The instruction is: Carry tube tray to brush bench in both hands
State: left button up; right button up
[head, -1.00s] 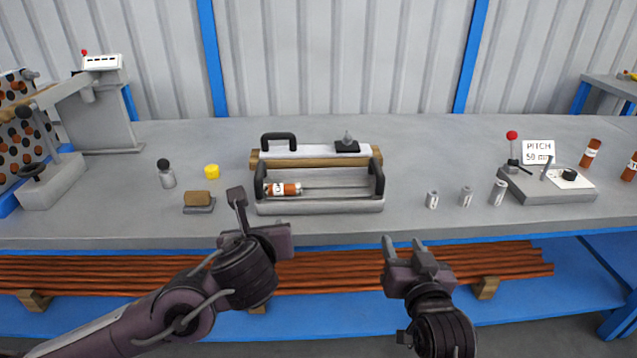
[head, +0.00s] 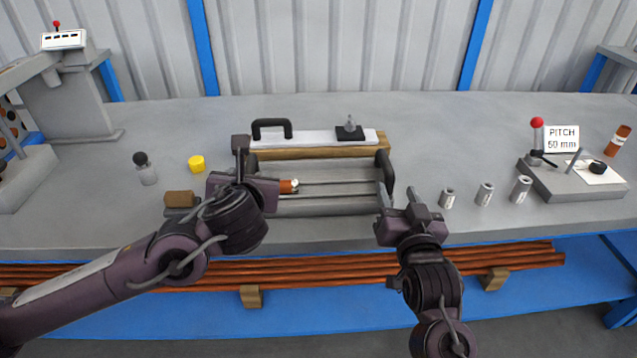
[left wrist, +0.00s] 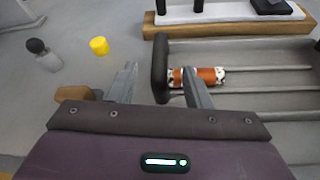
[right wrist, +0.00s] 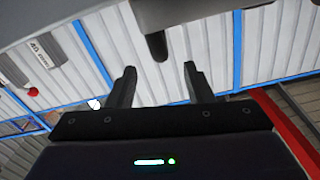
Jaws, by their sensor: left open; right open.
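The tube tray (head: 325,207) is a grey open tray on the bench, with a black handle at each end. A copper-coloured tube with a white label (left wrist: 205,76) lies inside at its left end. My left gripper (head: 240,160) is open at the tray's left end. In the left wrist view the left handle (left wrist: 160,68) shows between the fingers' lines. My right gripper (head: 398,195) is open just in front of the right handle (head: 385,172). In the right wrist view that handle (right wrist: 152,32) lies beyond the open fingertips. Contact cannot be told.
Behind the tray is a wooden block with a white top and black handle (head: 272,126). Several grey cylinders (head: 485,194) and a pitch gauge (head: 570,185) stand right. A yellow cup (head: 196,163) and a brown block (head: 180,199) are left. Another bench (head: 615,95) shows far right.

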aim_at(250, 167)
pick_arm(q)
jog(key=x, duration=0.7)
jog(key=shift+w+f, duration=0.15)
jog(key=shift+w, duration=0.1)
pick_arm(e)
jog(key=w, duration=0.5)
jog(key=w+a, duration=0.1)
jog(key=w, duration=0.1)
jog(key=shift+w, duration=0.25)
pick_arm(q)
jog(key=shift+c, duration=0.4)
pick_arm(e)
jog(key=shift+c, duration=0.4)
pick_arm(q)
grip_shut()
pick_arm(e)
grip_shut()
pick_arm(q)
jog(key=shift+r, duration=0.25)
pick_arm(e)
jog(key=shift+r, duration=0.2)
